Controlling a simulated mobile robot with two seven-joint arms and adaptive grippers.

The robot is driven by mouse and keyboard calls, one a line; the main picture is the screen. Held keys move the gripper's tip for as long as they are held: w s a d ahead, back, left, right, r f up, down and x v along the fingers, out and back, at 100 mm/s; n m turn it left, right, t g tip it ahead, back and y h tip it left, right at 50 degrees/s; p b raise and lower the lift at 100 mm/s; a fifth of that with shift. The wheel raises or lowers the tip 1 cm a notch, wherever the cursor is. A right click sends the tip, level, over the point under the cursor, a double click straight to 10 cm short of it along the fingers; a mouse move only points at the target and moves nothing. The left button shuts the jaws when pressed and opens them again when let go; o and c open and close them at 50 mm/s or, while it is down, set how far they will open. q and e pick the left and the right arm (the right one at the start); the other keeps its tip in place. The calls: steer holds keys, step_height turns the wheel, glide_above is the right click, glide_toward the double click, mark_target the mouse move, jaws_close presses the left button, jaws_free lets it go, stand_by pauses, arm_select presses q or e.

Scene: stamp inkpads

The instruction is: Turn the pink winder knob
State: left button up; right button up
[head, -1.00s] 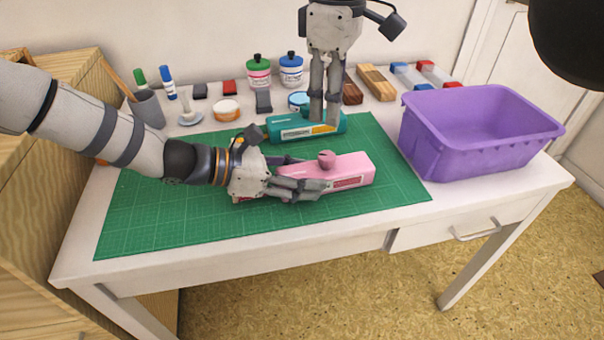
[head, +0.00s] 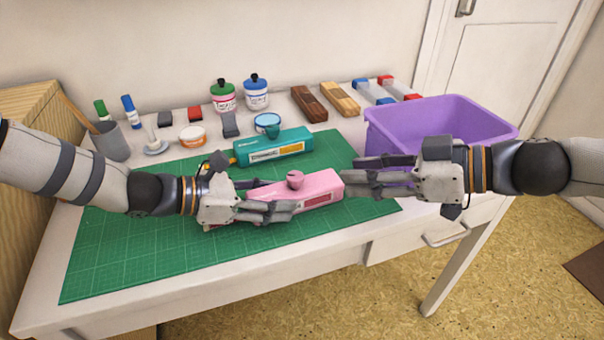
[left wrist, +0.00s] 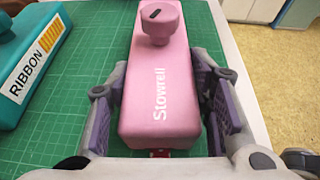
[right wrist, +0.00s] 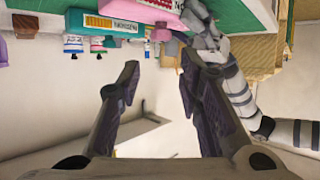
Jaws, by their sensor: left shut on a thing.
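The pink device (head: 322,184), lettered "Stowrell" in the left wrist view (left wrist: 161,95), lies on the green mat. Its pink winder knob (head: 295,180) stands on top, with a dark slot in its cap, also seen in the left wrist view (left wrist: 158,20). My left gripper (head: 280,195) is shut on the body, one finger along each side, at the end away from the knob. My right gripper (head: 352,180) is open and empty, just right of the device and pointing left. In the right wrist view the knob (right wrist: 163,33) shows upside down, beyond the open fingers.
A teal device (head: 272,148) labelled "RIBBON" lies behind the pink one. A purple bin (head: 385,145) stands behind my right gripper. Bottles, inkpads and blocks line the back of the table. The front of the green mat (head: 150,255) is clear.

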mark_target(297, 176)
steer(key=x, duration=1.1)
steer(key=shift+w+a+f, duration=0.1)
steer(key=shift+a+f, duration=0.2)
jaws_close()
